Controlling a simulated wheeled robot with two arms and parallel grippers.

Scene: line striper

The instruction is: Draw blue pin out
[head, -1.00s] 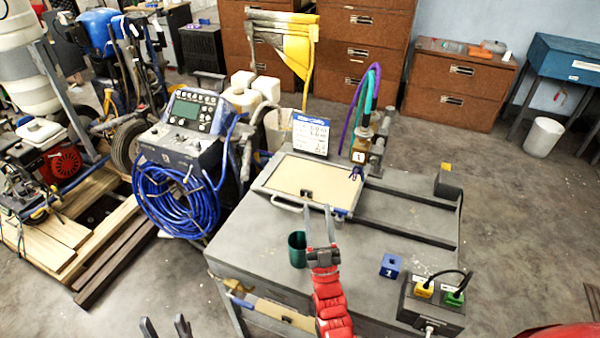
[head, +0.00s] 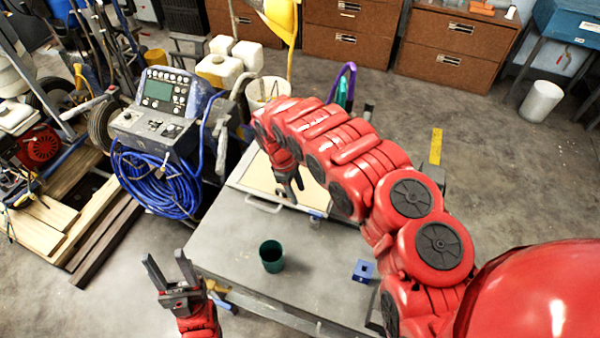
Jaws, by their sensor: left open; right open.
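I cannot make out the blue pin; my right arm covers much of the table's far part, including most of the fitting with the coloured hoses. My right gripper (head: 290,190) is open, pointing down over the beige panel (head: 252,176) in its grey frame. I see nothing between its fingers. My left gripper (head: 168,268) is open and empty, off the table's left front edge. A blue block (head: 363,271) with a dark hole on top sits on the grey table (head: 225,236). A dark green cup (head: 271,257) stands left of it.
A blue-hosed machine (head: 160,150) stands left of the table. Purple and green hoses (head: 345,85) rise behind my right arm. Brown cabinets (head: 450,45) line the back. The table around the cup is clear.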

